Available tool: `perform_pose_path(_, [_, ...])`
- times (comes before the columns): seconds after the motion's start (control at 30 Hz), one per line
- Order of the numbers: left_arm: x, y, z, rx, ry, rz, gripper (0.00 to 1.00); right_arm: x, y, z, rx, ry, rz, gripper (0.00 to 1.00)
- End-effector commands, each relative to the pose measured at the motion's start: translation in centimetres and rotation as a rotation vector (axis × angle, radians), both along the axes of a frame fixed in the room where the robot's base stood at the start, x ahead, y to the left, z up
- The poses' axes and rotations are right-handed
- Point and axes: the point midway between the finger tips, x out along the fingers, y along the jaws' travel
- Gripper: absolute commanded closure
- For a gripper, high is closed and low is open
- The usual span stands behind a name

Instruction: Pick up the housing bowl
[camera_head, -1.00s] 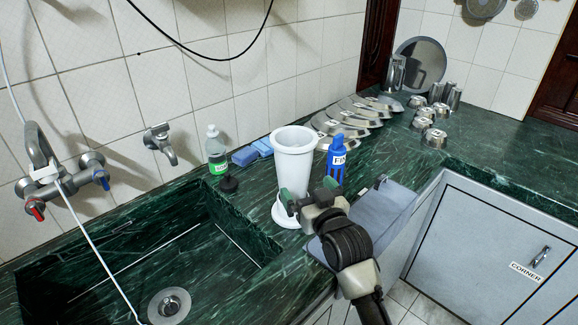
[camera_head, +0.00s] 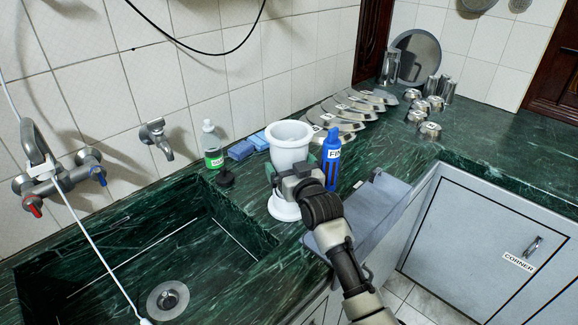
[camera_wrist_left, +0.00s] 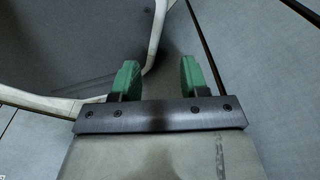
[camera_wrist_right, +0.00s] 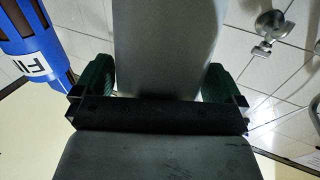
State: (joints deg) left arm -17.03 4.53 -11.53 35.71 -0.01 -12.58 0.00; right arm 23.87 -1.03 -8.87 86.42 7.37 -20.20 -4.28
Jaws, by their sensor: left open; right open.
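The white housing bowl (camera_head: 289,150) stands upright on the green counter, a tall open-topped vessel above a wide round white base (camera_head: 284,209). My right gripper (camera_head: 290,172) is in front of the bowl at mid height, its green fingers open to either side of it. In the right wrist view the bowl (camera_wrist_right: 168,45) fills most of the space between the open fingers (camera_wrist_right: 158,80); I cannot tell whether either finger touches it. My left gripper (camera_wrist_left: 157,78) is open and empty in the left wrist view, facing grey surfaces.
A blue labelled bottle (camera_head: 331,160) stands close to the bowl's right, near the right finger. A green-labelled bottle (camera_head: 213,152) and blue sponges (camera_head: 241,150) are to the left. The sink (camera_head: 130,250) opens at front left. A grey tray-like object (camera_head: 375,210) is at the counter's front edge.

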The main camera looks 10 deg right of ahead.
Motion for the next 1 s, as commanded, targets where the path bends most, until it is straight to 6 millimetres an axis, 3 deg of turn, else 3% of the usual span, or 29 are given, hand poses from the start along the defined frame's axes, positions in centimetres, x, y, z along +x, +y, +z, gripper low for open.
perform_pose_path(0.07, [-0.4,0.0,0.0,0.000,0.006,0.000,0.56,0.0,0.0,0.0,0.000,0.000,0.000,0.03])
perform_pose_path(0.4, [-0.6,0.1,0.0,0.001,0.010,0.001,0.56,0.0,0.0,0.0,0.000,0.001,0.000,0.55])
perform_pose_path(0.73, [-0.5,0.1,0.0,0.002,0.009,0.002,0.56,0.0,0.0,0.9,0.000,-0.007,0.000,0.57])
perform_pose_path(1.0, [-0.4,0.1,-0.1,0.001,0.007,0.002,0.56,0.0,0.0,5.9,0.002,-0.011,0.000,0.57])
